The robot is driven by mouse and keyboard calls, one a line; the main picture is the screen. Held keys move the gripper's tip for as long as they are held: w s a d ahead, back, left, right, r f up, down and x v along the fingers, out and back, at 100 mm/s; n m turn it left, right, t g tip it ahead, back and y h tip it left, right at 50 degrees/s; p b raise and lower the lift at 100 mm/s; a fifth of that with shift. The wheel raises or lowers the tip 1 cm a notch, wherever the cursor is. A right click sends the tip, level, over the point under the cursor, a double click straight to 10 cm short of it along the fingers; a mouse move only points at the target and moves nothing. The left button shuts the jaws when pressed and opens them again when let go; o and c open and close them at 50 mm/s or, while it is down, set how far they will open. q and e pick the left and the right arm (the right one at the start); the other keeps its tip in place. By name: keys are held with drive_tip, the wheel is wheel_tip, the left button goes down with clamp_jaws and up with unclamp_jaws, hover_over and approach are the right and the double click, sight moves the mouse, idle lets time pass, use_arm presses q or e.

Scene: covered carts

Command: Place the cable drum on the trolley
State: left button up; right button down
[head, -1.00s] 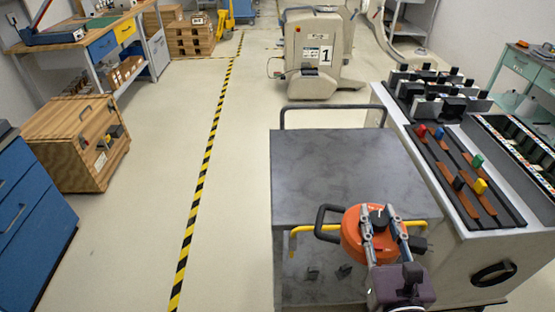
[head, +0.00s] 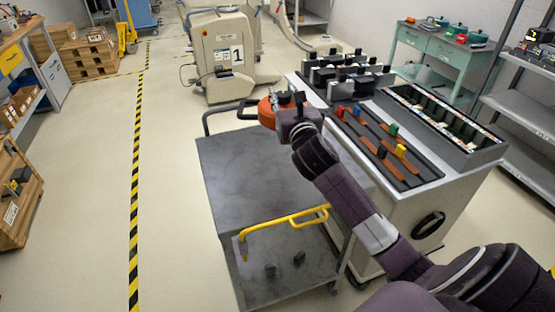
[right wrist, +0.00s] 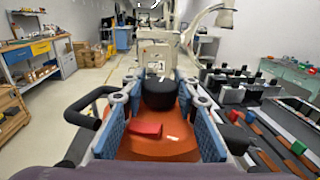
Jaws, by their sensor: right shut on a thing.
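The cable drum (head: 268,114) is orange with a black handle. My right gripper (head: 284,104) is shut on it, near the far right corner of the grey trolley (head: 245,170). In the right wrist view the drum (right wrist: 160,142) fills the space below and between the blue finger pads, with its black knob (right wrist: 159,94) between them. Its black handle sticks out to the left. In the head view the arm hides part of the drum, and I cannot tell how high it is above the trolley top. My left gripper is not in view.
A console (head: 390,215) with coloured levers stands close to the trolley's right side. A yellow handle (head: 290,220) is at the trolley's near end. A machine marked 1 (head: 222,50) stands behind. The trolley's visible top is bare, and the floor to the left is open.

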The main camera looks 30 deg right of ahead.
drive_tip(key=shift+w+f+b, duration=0.1)
drive_tip(key=shift+f+b, duration=1.75)
drive_tip(key=shift+f, duration=7.9)
drive_tip(key=c, duration=1.5)
unclamp_jaws()
drive_tip(key=shift+f, duration=0.2)
drive_tip(key=shift+r, duration=0.1)
drive_tip(key=v, duration=1)
drive_tip(key=shift+s+a+b, duration=0.1)
drive_tip(key=shift+s+b, duration=0.25)
drive_tip(key=shift+s, duration=0.05)
drive_tip(key=shift+s+a, duration=0.25)
drive_tip(key=shift+s, duration=0.4)
